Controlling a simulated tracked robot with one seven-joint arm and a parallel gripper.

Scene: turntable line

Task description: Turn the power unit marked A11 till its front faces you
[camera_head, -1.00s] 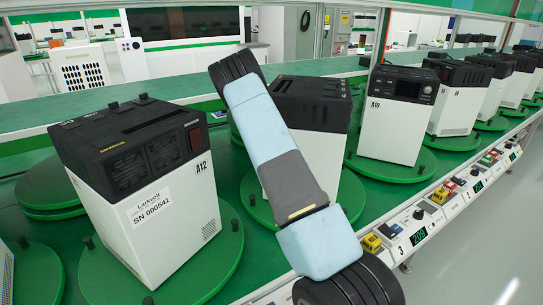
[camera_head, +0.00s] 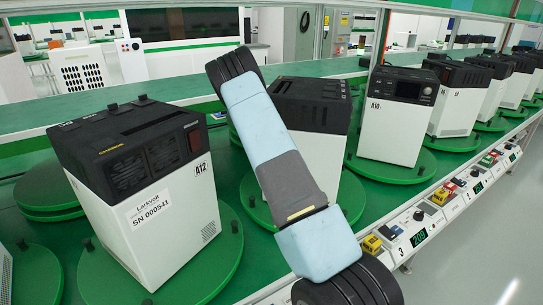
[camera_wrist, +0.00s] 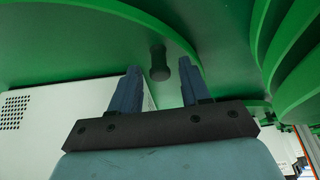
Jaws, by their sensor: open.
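The unit between A12 and A10 (camera_head: 318,108) is white with a black top, stands on a green turntable (camera_head: 262,212), and is partly hidden behind my arm in the head view. Its own mark is not visible, so A11 is taken from its place in the row. My gripper (camera_wrist: 160,68) is open in the wrist view, with its two blue fingers on either side of a dark peg (camera_wrist: 158,63) on a green disc (camera_wrist: 85,45). Contact with the peg cannot be told. A white housing with a vent grid (camera_wrist: 45,118) is left of the fingers. The head view hides my gripper.
Unit A12 (camera_head: 150,225) stands close on the left, its labelled side showing. Unit A10 (camera_head: 392,132) and several more stand to the right on their own turntables. A control rail (camera_head: 420,228) with knobs and displays runs along the front edge. Stacked green discs (camera_wrist: 295,50) are at right.

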